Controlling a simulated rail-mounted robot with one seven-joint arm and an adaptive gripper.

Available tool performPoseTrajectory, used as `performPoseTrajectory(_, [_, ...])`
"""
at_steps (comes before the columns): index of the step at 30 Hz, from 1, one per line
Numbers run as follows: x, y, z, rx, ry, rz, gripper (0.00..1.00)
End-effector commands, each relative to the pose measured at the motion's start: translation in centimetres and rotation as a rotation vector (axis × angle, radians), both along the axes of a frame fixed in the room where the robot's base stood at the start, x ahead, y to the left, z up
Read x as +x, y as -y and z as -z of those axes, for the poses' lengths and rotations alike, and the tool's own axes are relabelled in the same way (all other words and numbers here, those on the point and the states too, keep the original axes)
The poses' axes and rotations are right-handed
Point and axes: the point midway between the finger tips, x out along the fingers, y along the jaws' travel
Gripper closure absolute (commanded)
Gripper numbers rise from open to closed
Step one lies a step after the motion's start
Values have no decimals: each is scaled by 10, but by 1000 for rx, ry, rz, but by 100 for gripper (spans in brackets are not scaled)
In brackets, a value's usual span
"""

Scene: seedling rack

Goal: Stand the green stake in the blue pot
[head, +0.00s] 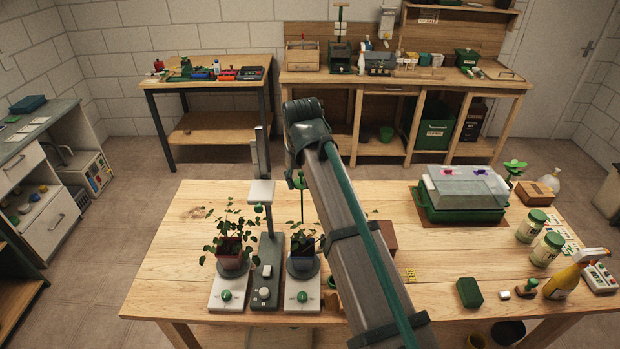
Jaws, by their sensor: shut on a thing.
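The blue pot (301,264) holds a leafy plant and stands on the right-hand white scale near the table's front. A thin upright green stake (302,208) shows above this plant, its top beside my arm. Its lower end is lost among the leaves, so I cannot tell whether it touches the soil. My gripper (294,178) is mostly hidden behind my arm; a small dark part shows at the stake's top, and it is shut on the stake.
A reddish pot (232,262) with another plant stands on the left-hand scale. A grey post stand (268,262) rises between the two. A green propagator tray (460,213) with a clear lid, jars (546,249) and a spray bottle (566,277) occupy the right. The table's left side is clear.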

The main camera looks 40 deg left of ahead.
Motion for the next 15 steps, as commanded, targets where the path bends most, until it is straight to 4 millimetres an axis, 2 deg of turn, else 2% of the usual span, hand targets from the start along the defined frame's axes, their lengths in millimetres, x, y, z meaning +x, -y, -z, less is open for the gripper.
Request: performPoseTrajectory(15, [1,1,26,0,0,1,77])
